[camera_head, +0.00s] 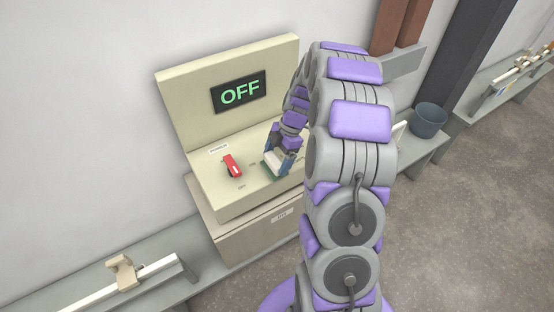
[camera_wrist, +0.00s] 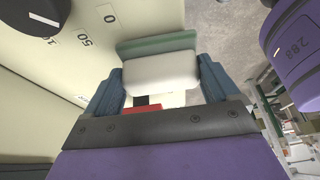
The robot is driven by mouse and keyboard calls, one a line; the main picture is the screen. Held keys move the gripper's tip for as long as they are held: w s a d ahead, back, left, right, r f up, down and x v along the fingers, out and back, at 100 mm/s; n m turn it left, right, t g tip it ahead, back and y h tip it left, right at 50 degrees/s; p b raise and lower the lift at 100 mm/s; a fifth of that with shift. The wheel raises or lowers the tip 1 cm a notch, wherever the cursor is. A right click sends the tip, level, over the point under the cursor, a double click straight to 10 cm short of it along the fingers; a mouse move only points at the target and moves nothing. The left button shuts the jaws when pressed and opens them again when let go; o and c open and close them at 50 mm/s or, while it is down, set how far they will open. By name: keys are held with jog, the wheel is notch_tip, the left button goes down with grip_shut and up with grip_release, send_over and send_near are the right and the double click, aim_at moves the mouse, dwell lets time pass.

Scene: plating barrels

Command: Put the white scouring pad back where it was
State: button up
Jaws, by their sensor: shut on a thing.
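The white scouring pad (camera_wrist: 160,74) fills the space between the two blue fingers of my gripper (camera_wrist: 160,66) in the wrist view. It has a green layer (camera_wrist: 155,45) along its far edge. My gripper is shut on the pad's two sides. In the head view, my gripper (camera_head: 279,162) is at the right part of the cream control panel (camera_head: 218,197), with the pad (camera_head: 274,158) in it, low over the panel's sloping face. I cannot tell whether the pad touches the panel. The contact side of the pad is hidden.
The panel carries a red switch (camera_head: 232,166) left of my gripper and a display (camera_head: 239,92) reading OFF. A black dial (camera_wrist: 30,14) with numbers shows in the wrist view. A blue-grey bucket (camera_head: 428,120) stands on the bench at right. My arm hides the panel's right side.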

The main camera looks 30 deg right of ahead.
jog(key=shift+f, duration=0.4)
jog(key=shift+a, duration=0.1)
jog(key=o, duration=1.1)
jog(key=p+v, duration=0.1)
jog(key=v, duration=1.1)
jog(key=shift+a+r, duration=0.1)
jog(key=shift+r, duration=0.05)
